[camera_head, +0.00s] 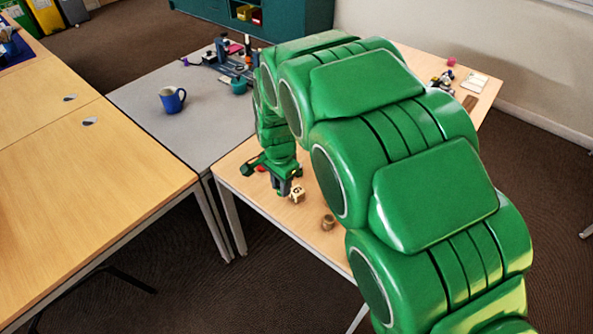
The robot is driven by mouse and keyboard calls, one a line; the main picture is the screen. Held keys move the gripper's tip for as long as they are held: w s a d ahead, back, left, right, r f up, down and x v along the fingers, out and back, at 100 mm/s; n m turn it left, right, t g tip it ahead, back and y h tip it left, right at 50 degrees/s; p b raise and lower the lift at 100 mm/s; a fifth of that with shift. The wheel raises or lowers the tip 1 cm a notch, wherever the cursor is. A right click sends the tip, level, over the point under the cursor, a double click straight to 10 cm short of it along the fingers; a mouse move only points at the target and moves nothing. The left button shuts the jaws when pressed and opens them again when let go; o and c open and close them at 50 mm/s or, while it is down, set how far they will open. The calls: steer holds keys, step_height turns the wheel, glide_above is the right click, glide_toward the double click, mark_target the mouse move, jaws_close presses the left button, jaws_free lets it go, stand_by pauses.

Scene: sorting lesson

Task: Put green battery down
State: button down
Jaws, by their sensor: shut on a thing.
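My gripper (284,187) is at the end of my green arm, low over the near left part of a light wooden table (262,203). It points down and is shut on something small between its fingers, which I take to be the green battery. The battery is too small and too hidden by the fingers to make out clearly. I cannot tell whether it touches the tabletop. A cream lettered block (298,193) sits just right of the fingers.
A small brown round thing (328,222) stands near the table's front edge. A blue mug (172,99) and tools are on the grey table (140,98). My arm hides much of the wooden table.

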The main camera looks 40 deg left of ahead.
steer(key=w+d+r, duration=0.2)
steer(key=w+d, duration=0.2)
steer(key=w, duration=0.6)
steer(key=w+d+r, duration=0.2)
steer(key=w+d, duration=0.1)
steer(key=w, duration=0.7)
steer(key=shift+m, duration=0.3)
steer(key=shift+w+a+f, duration=1.45)
steer(key=shift+w+f, duration=0.25)
steer(key=shift+w, duration=0.15)
steer(key=shift+w+a+f, duration=1.5)
steer(key=shift+w+f, duration=0.15)
steer(key=shift+w, duration=0.15)
steer(key=shift+w+a+f, duration=1.45)
steer(key=shift+w+f, duration=0.25)
steer(key=shift+w, duration=0.15)
steer(key=shift+f, duration=1.45)
steer(key=shift+f, duration=0.15)
steer(key=c, duration=0.9)
jaws_free()
